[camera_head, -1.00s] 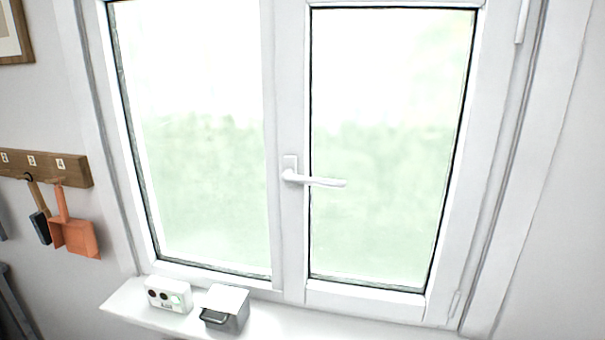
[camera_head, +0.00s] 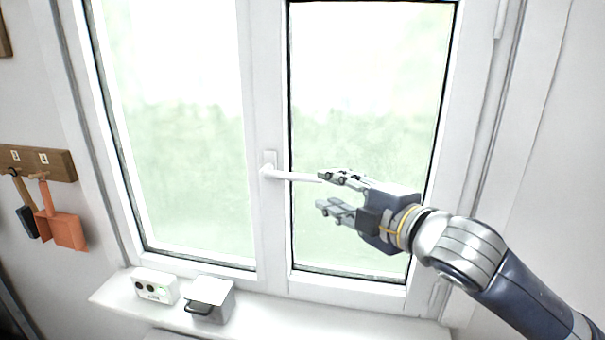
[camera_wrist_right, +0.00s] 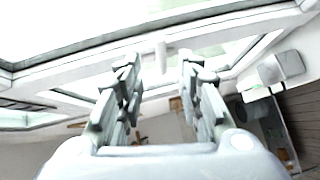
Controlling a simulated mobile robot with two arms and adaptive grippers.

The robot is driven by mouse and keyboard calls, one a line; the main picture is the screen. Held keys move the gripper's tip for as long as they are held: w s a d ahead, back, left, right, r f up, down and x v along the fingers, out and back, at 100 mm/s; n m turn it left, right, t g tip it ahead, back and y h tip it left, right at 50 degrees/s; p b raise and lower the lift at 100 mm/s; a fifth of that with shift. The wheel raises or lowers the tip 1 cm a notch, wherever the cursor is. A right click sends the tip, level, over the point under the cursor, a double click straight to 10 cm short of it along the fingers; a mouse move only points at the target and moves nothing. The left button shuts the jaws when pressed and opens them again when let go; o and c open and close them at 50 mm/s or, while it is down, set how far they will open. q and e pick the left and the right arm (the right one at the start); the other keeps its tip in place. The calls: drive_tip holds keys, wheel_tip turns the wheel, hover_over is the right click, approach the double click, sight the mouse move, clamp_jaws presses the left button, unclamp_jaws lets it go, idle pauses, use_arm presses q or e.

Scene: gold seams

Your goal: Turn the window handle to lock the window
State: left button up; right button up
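The white window handle (camera_head: 292,176) lies about level on the middle frame of the closed-looking window, its lever pointing right. My right gripper (camera_head: 328,192) comes in from the lower right with its fingers apart and empty. Its upper finger is close to the lever's free end; I cannot tell whether they touch. In the right wrist view the two fingers stand apart (camera_wrist_right: 158,72), with the handle (camera_wrist_right: 161,56) showing small between and beyond them. My left gripper is not in view.
A white box with dark knobs (camera_head: 155,287) and a grey box with a dark handle (camera_head: 209,298) stand on the window sill (camera_head: 285,318). An orange dustpan (camera_head: 68,230) hangs from a wooden rack (camera_head: 52,163) at left.

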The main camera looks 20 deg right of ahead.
sight(307, 179)
drive_tip(key=p+x, duration=0.4)
drive_tip(key=x, duration=0.5)
drive_tip(key=shift+w+r+p, duration=0.1)
drive_tip(key=shift+w+p, duration=0.05)
drive_tip(key=shift+p, duration=0.15)
drive_tip(key=shift+w+a, duration=0.15)
drive_tip(key=shift+w, duration=0.2)
drive_tip(key=shift+f, duration=0.2)
clamp_jaws()
